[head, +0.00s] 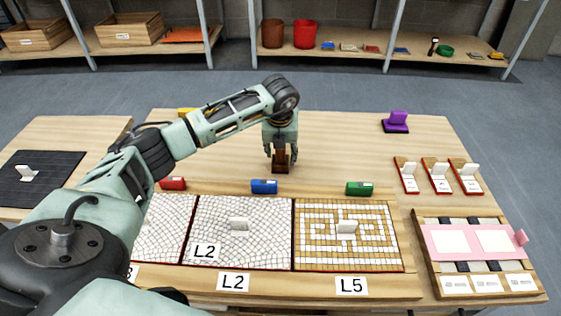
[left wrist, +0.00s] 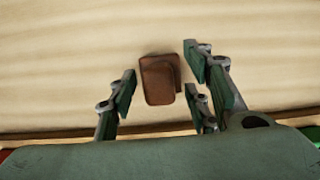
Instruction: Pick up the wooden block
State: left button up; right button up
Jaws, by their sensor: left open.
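The wooden block (head: 280,161) is dark brown and stands on the table behind the mosaic panels, below my left gripper in the head view. In the left wrist view the block (left wrist: 158,82) lies between the fingers, with bare table around it. My left gripper (head: 281,153) points down over the block. In the left wrist view the left gripper (left wrist: 163,88) is open, its green-padded fingers on both sides of the block with a gap on each side. My right gripper is not in view.
Blue (head: 264,186), green (head: 359,188) and red (head: 173,183) blocks stand in a row in front. Mosaic panels (head: 347,203) lie nearer. A purple object (head: 396,122) stands at the back right. The table (head: 340,140) is bare right of the gripper.

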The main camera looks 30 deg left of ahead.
pick_arm(q)
jog(key=shift+f, duration=0.3)
jog(key=shift+c, duration=0.4)
jog(key=shift+a, duration=0.1)
jog(key=c, duration=1)
jog(key=shift+r, duration=0.1)
